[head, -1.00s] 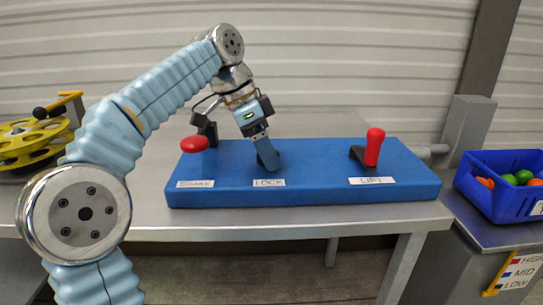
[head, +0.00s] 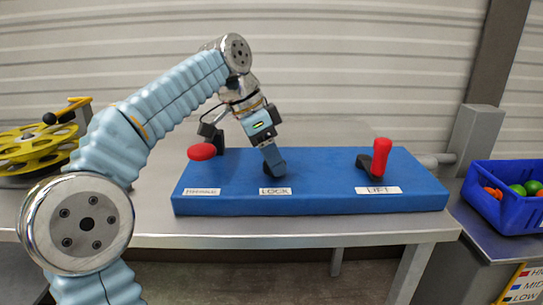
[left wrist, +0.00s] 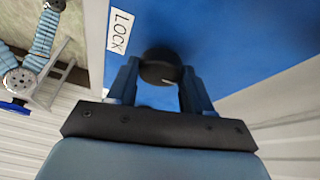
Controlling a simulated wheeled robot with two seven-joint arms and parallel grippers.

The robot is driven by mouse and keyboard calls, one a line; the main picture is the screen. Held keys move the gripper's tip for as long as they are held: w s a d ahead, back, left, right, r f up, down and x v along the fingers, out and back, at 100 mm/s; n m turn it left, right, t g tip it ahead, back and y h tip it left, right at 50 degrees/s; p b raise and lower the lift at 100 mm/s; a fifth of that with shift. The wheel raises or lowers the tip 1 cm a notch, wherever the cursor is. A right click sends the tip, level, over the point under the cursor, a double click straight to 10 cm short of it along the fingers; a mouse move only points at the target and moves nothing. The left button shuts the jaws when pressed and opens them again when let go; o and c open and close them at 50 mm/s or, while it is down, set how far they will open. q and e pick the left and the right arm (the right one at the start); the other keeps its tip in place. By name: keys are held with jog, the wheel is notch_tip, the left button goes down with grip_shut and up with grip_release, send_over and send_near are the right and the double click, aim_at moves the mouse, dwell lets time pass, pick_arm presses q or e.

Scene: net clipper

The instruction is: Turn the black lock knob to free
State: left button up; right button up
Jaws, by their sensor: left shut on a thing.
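The round black lock knob (left wrist: 160,68) is on the blue panel (left wrist: 225,35) beside a white LOCK label (left wrist: 120,31). A small pale mark shows near the knob's edge. My left gripper (left wrist: 157,82) is shut on the knob, one finger on each side. In the head view my left gripper (head: 275,168) reaches down to the panel behind the LOCK label (head: 275,191); it hides the knob there. My right gripper is not in view.
A red-ended lever (head: 202,152) stands left of my gripper, and a red-handled lever (head: 381,155) stands behind the LIFT label. A yellow reel (head: 30,150) is at far left. A blue bin (head: 500,205) with coloured balls is at right.

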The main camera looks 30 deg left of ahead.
pick_arm(q)
jog(key=n, duration=0.2)
jog(key=n+t+y, duration=0.1)
jog(key=n, duration=0.1)
jog(key=shift+s+d+r+p, duration=0.1)
jog(key=shift+s+d+p, duration=0.05)
jog(key=shift+p, duration=0.15)
jog(key=n+y+p, duration=0.1)
jog(key=n, duration=0.2)
jog(key=shift+n+t+y, duration=0.3)
jog(key=n+y+p, duration=0.1)
jog(key=n, duration=0.3)
jog(key=shift+d+y+p, duration=0.2)
jog(key=shift+y+p, duration=0.2)
jog(key=n+y+p, duration=0.1)
jog(key=n, duration=0.3)
jog(key=shift+d, duration=0.1)
jog(key=n+g+y, duration=0.1)
jog(key=n, duration=0.2)
jog(key=shift+d+n+y, duration=0.1)
jog(key=shift+n+y, duration=0.2)
jog(key=shift+n+g+y, duration=0.4)
jog(key=shift+n+g, duration=0.1)
jog(key=shift+n, duration=1.3)
jog(key=o, duration=1)
